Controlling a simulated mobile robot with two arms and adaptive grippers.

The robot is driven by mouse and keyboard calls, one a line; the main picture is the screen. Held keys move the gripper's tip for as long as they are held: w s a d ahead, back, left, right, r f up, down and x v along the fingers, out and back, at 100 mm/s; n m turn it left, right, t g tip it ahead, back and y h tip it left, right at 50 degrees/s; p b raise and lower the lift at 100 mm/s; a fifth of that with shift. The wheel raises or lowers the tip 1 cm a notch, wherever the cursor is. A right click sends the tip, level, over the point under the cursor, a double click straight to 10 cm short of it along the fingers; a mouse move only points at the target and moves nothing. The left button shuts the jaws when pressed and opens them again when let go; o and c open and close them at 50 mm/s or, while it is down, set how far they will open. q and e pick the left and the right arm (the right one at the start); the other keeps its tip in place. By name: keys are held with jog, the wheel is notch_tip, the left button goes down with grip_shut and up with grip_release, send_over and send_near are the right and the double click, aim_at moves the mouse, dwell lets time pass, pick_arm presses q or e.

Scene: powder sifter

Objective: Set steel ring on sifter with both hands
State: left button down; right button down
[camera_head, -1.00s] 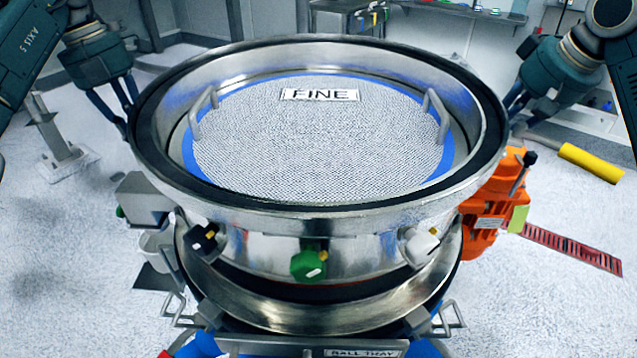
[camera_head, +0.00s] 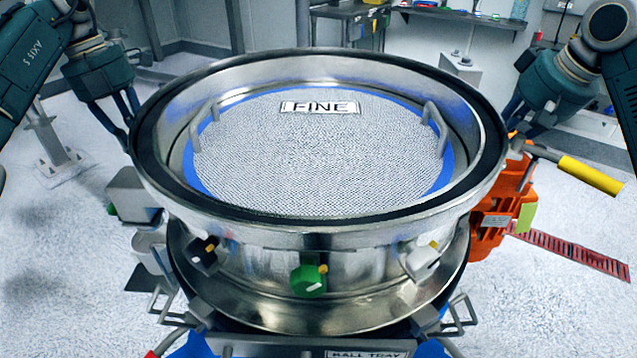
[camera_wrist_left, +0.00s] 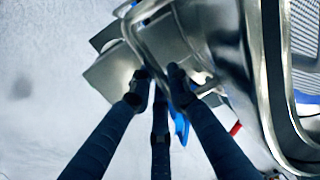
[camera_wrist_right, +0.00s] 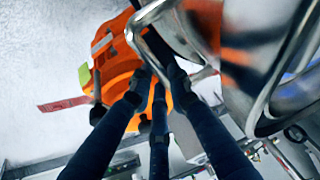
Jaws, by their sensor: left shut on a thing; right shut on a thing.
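The steel ring (camera_head: 330,238), a wide shiny band with a black gasket rim, is level in the head view, above the sifter's lower steel pan (camera_head: 315,318). I cannot tell whether its lower edge touches what is below. Inside it shows a blue-edged mesh screen (camera_head: 320,160) marked FINE, with two small handles. My left gripper (camera_head: 130,132) is at the ring's left side; in the left wrist view its fingers (camera_wrist_left: 158,76) are shut on a steel side handle. My right gripper (camera_head: 512,122) is at the right side; its fingers (camera_wrist_right: 160,70) are shut on the opposite handle. The ring partly hides both fingertips in the head view.
Black, green (camera_head: 308,280) and white knobs face front. A tray labelled BALL TRAY (camera_head: 366,354) is at the bottom. An orange unit (camera_head: 497,222) and a yellow-sleeved bar (camera_head: 592,176) are at the right.

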pick_arm(q)
jog(key=c, duration=1.7)
grip_release()
jog(key=shift+d, duration=0.1)
jog(key=shift+c, duration=0.2)
pick_arm(e)
jog(key=c, duration=1.7)
grip_release()
jog(key=shift+a+r, duration=0.1)
pick_arm(q)
jog(key=shift+o, duration=0.4)
jog(key=shift+s+r, duration=0.2)
jog(key=shift+s, duration=0.05)
pick_arm(e)
jog(key=shift+o, duration=0.3)
jog(key=shift+s+r, duration=0.15)
jog(key=shift+s, duration=0.1)
pick_arm(q)
jog(key=shift+w+r, duration=0.15)
jog(key=shift+r, duration=0.15)
pick_arm(e)
jog(key=shift+w, duration=0.15)
pick_arm(q)
notch_tip(320, 180, up, 7)
jog(key=a, duration=0.1)
jog(key=shift+a+f, duration=0.15)
jog(key=shift+a, duration=0.15)
pick_arm(e)
jog(key=v, duration=1.2)
